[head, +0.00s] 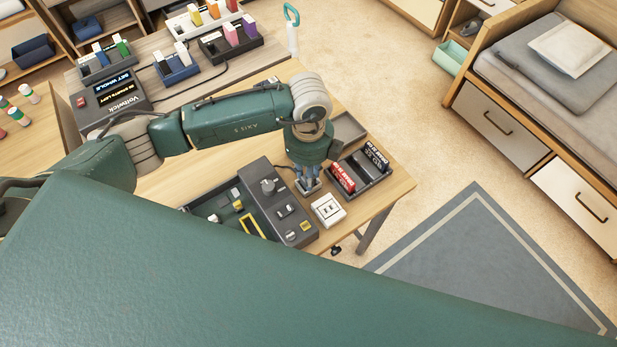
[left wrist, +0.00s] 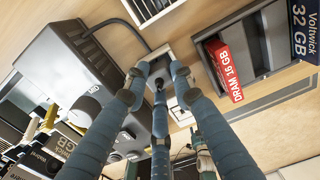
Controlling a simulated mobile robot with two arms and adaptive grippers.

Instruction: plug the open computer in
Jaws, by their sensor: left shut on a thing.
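The open computer (head: 270,218) stands on the wooden table, its inside exposed at the left and a knob and switch on its dark panel. My left gripper (head: 308,187) points down just right of it. It is shut on a grey plug (left wrist: 160,66); a dark cord runs from the plug to the computer (left wrist: 72,75). A white socket block (head: 327,210) sits on the table close to the gripper, at its near right. The block is partly hidden behind the fingers in the left wrist view (left wrist: 181,114). The plug appears apart from the block. My right gripper is not in view.
A dark tray (head: 368,188) holding red and dark memory modules stands right of the gripper. A Voltwick display unit (head: 113,98) and several part holders stand at the back. The table's right edge is close.

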